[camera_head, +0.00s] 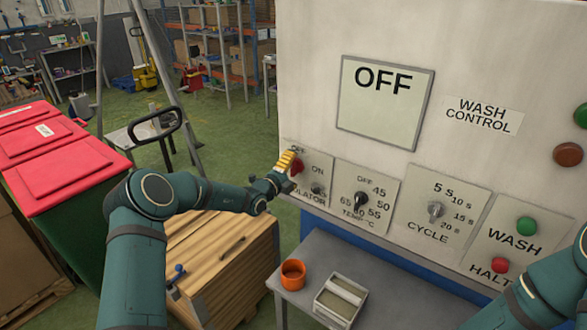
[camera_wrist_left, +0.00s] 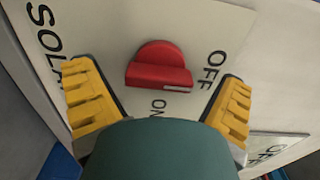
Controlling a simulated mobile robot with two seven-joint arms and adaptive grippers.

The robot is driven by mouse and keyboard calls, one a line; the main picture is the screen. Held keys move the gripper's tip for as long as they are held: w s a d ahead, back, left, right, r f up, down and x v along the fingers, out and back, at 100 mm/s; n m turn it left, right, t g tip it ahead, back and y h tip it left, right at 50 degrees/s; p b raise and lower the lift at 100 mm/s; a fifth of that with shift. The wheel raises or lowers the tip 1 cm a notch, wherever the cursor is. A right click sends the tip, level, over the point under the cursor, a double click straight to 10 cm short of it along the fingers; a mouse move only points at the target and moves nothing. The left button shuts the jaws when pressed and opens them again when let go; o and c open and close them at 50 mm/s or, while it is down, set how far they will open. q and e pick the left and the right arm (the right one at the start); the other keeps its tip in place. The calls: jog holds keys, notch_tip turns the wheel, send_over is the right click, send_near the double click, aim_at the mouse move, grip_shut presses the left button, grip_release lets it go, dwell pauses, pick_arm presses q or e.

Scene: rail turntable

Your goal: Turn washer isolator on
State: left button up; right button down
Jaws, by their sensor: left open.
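The washer isolator is a red rotary knob (camera_wrist_left: 158,66) on a pale plate. Its white mark sits at the right end of its bar, on the side of the OFF label; ON is below it in the left wrist view. In the head view the knob (camera_head: 297,167) is partly hidden by my left gripper (camera_head: 286,161). That gripper is open, its yellow fingers at either side of the knob with gaps between; I cannot tell how far off the plate they are. My right arm shows at the lower right, its gripper out of view.
The panel display (camera_head: 384,100) reads OFF. Temperature (camera_head: 361,201) and cycle (camera_head: 436,211) dials and green WASH (camera_head: 526,226) and red HALT (camera_head: 500,265) buttons are to the right. Below stands a grey table (camera_head: 310,255) with an orange cup (camera_head: 292,274) and tray (camera_head: 340,299). A wooden crate (camera_head: 225,260) is at left.

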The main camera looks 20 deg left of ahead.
pick_arm(q)
jog(key=shift+w+d, duration=0.1)
jog(key=shift+w, duration=0.2)
jog(key=c, duration=1.2)
